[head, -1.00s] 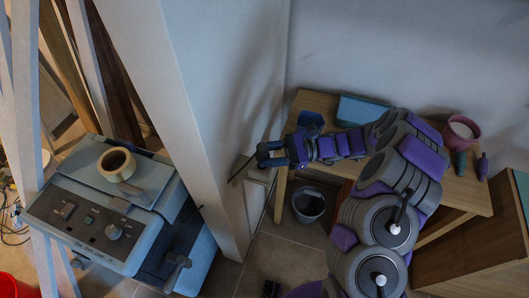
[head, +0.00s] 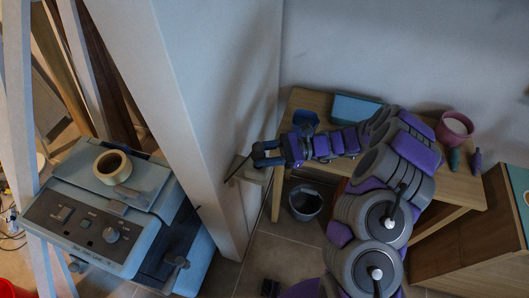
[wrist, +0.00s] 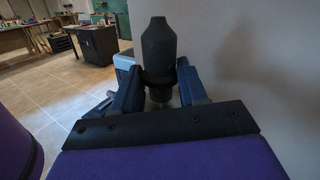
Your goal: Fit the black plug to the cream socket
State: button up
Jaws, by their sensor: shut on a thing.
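The black plug (wrist: 158,50) stands upright in the wrist view, with a tapered tip and a wider collar low down. My gripper (wrist: 158,90) is shut on it, with blue fingers on both sides of the collar. In the head view my gripper (head: 256,156) reaches left to the edge of the white pillar. No socket shows clearly in either view.
A wooden table (head: 301,100) with a blue box (head: 357,108) and a pink pot (head: 455,129) stands under and behind my arm. A grey bucket (head: 305,203) is on the floor. The white pillar (head: 215,130) is close to my gripper. A blue-grey machine (head: 90,235) stands left.

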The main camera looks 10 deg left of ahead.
jog(key=shift+f, duration=0.25)
jog(key=shift+f, duration=0.35)
jog(key=shift+f+b, duration=0.4)
jog(key=shift+f, duration=0.3)
jog(key=shift+r, duration=0.2)
jog(key=shift+r+p, duration=0.65)
jog(key=shift+r, duration=0.25)
jog(key=shift+f, duration=1.1)
dwell(0.7)
jog(key=o, duration=1.2)
jog(key=shift+f, duration=0.15)
